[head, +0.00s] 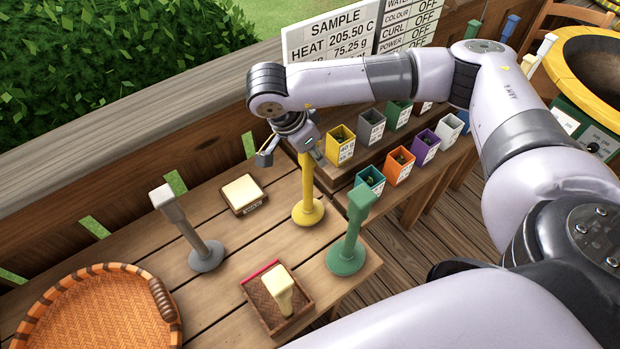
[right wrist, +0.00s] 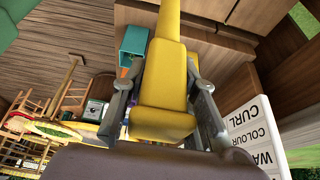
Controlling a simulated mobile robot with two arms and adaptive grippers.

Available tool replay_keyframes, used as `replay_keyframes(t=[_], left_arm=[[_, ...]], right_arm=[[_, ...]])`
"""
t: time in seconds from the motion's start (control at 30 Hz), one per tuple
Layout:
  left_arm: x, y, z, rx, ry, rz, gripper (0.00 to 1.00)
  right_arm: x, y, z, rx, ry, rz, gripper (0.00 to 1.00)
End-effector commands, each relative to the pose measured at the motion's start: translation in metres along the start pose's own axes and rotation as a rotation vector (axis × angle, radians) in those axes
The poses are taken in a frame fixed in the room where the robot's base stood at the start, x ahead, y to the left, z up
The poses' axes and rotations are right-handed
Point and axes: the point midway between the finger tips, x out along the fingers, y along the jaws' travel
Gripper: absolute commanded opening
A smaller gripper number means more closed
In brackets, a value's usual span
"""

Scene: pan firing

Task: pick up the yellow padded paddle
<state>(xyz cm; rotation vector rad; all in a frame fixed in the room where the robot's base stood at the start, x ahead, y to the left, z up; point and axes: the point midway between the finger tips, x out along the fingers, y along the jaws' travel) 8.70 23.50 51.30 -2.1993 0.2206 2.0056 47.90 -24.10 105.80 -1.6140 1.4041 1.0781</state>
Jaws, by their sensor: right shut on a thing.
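The yellow padded paddle (head: 308,207) stands upright on the wooden table, with a round base and a thin stem. Its upper end is largely hidden behind my right gripper (head: 287,145) in the head view. In the right wrist view the yellow padded head (right wrist: 165,90) sits between the two grey fingers of my right gripper (right wrist: 162,72), which is shut on it. I cannot tell whether the base touches the table. My left gripper is not in view.
A grey paddle (head: 206,255) stands left and a green paddle (head: 347,258) right of the yellow one. A small scale (head: 243,193), a brown tray (head: 265,312) with a cream block and a woven basket (head: 95,310) share the table. Coloured bins (head: 340,146) stand right.

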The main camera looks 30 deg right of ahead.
Motion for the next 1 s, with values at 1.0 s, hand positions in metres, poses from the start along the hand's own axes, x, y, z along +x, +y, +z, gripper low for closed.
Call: replay_keyframes(t=[1.0], left_arm=[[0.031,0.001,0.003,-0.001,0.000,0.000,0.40]], right_arm=[[-0.164,-0.001,-0.068,0.003,0.000,-0.005,0.00]])
